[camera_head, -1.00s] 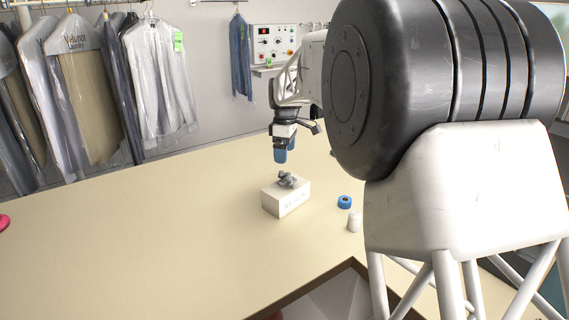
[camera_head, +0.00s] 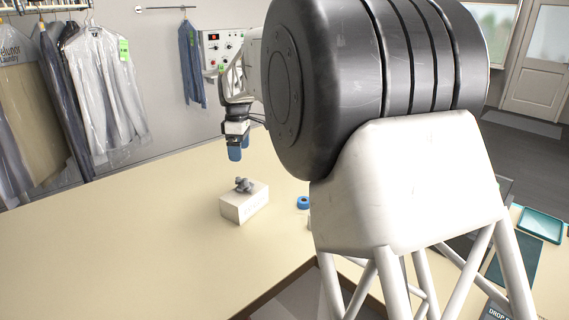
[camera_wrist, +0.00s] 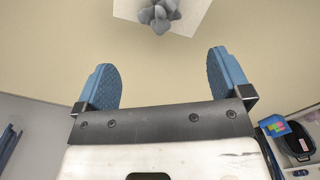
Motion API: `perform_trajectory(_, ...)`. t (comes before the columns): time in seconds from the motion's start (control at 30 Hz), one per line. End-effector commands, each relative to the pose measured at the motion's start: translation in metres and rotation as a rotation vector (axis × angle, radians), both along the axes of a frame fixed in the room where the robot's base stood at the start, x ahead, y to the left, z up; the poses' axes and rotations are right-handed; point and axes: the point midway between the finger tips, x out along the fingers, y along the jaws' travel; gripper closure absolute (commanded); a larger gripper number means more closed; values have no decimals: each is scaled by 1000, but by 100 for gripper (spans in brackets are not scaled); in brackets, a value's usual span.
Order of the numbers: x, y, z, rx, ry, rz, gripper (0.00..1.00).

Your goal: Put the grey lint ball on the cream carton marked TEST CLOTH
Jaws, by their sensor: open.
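The grey lint ball (camera_head: 244,185) rests on top of the cream carton (camera_head: 246,205), which stands on the table. The carton's printed label is too small to read. In the wrist view the lint ball (camera_wrist: 159,14) lies on the carton's top (camera_wrist: 190,20) at the upper edge, partly cut off. My gripper (camera_head: 238,150) is above and behind the carton, with its blue fingertips pointing down. In the wrist view my gripper (camera_wrist: 165,80) has its fingers wide apart with nothing between them, clear of the lint ball.
A blue ring-shaped roll (camera_head: 303,203) stands right of the carton, partly near my arm. The table (camera_head: 120,230) is bare to the left. Bagged garments (camera_head: 95,85) hang at the back left. A control panel (camera_head: 222,45) is on the back wall. A teal tray (camera_head: 540,225) is at the far right.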

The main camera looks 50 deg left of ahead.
Motion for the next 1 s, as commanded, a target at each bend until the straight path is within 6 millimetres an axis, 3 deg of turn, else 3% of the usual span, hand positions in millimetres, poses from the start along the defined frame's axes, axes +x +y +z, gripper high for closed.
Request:
perform_trajectory(0.4, 0, 0, 0, 0, 0, -1, 4)
perform_trajectory(0.57, 8, -9, 4, 3, -2, -20, 4)
perform_trajectory(0.77, 37, -50, 20, 11, -9, -108, 4)
perform_trajectory(1.0, 89, -141, 48, 26, -24, -298, 4)
